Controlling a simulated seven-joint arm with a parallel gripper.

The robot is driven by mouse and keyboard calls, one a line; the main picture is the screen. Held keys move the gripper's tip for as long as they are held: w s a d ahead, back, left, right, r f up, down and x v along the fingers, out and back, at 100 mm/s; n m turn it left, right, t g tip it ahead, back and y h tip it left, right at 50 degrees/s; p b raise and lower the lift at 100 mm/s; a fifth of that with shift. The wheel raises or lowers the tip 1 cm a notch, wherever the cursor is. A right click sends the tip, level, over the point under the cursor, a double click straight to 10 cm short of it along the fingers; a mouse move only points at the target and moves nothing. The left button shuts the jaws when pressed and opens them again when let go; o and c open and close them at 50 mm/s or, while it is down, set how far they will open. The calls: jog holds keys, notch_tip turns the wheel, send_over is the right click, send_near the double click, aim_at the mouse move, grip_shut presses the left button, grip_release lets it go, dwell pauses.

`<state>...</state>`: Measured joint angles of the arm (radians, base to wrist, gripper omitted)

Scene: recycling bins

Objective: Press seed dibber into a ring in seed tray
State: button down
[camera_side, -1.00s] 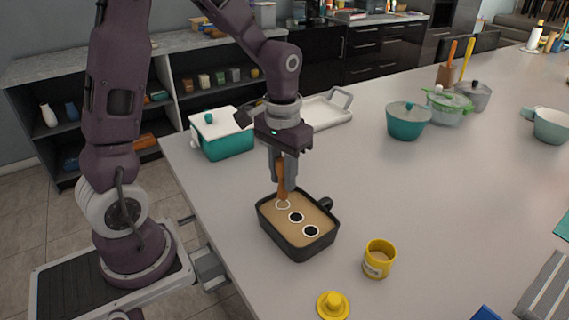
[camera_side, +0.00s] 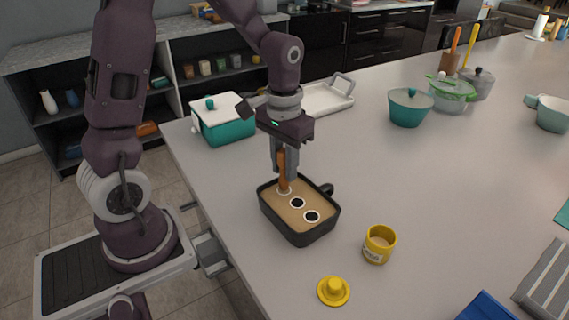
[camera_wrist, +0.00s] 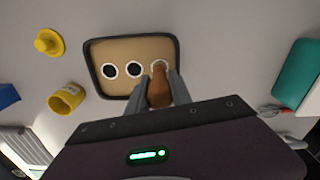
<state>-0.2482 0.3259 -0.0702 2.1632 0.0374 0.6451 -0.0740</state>
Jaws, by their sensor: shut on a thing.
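The seed tray (camera_side: 321,232) is a dark pan with a handle, filled with tan soil, on the counter below my gripper; it also shows in the wrist view (camera_wrist: 93,80). Three white rings lie in a row on the soil. The middle ring (camera_side: 297,203) and the near ring (camera_side: 312,216) have dark centres. The brown seed dibber (camera_side: 283,183) stands about upright in my gripper (camera_side: 285,172), which is shut on it. Its tip is at the far ring (camera_wrist: 159,64), partly hidden by the dibber. I cannot tell how deep the tip is.
A yellow cup (camera_side: 378,244) and a yellow lid (camera_side: 333,291) sit near the tray. A teal box-shaped pot (camera_side: 224,124) stands behind it, and a teal round pot (camera_side: 409,108) is further right.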

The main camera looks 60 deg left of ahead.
aim_at(284, 149)
jog(key=shift+f, duration=0.5)
dwell(1.0)
jog(key=shift+r, duration=3.55)
